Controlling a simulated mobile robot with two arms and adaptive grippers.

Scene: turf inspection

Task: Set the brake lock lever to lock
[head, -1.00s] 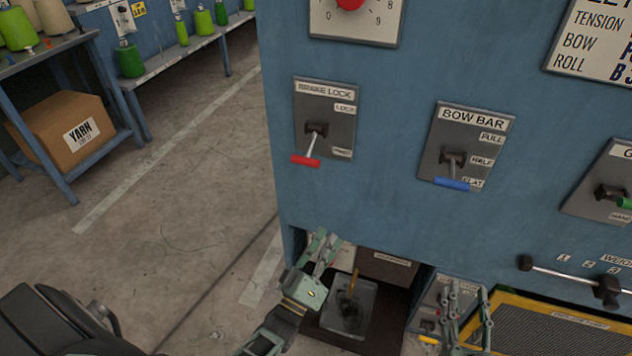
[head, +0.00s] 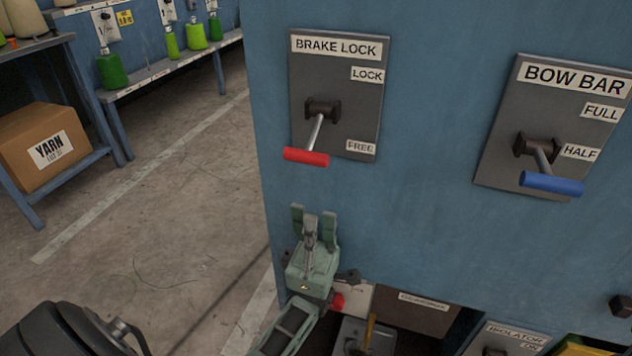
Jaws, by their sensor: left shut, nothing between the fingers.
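The brake lock panel (head: 372,110) is a grey plate on the blue machine front. It has a LOCK label (head: 367,74) above and a FREE label (head: 361,147) below. The brake lock lever (head: 306,157) has a red grip on a metal rod. It slants down from its dark pivot, with the grip near the height of FREE. My left gripper (head: 313,212) is shut and empty. In the picture it is just below the red grip, fingers pointing up, apart from the lever. My right gripper is not in view.
A bow bar lever (head: 552,183) with a blue grip is on a second panel to the right. Below are an opening in the machine and a grey tray (head: 380,340). A yarn box (head: 45,148) sits on a rack at left. The floor (head: 165,215) between is clear.

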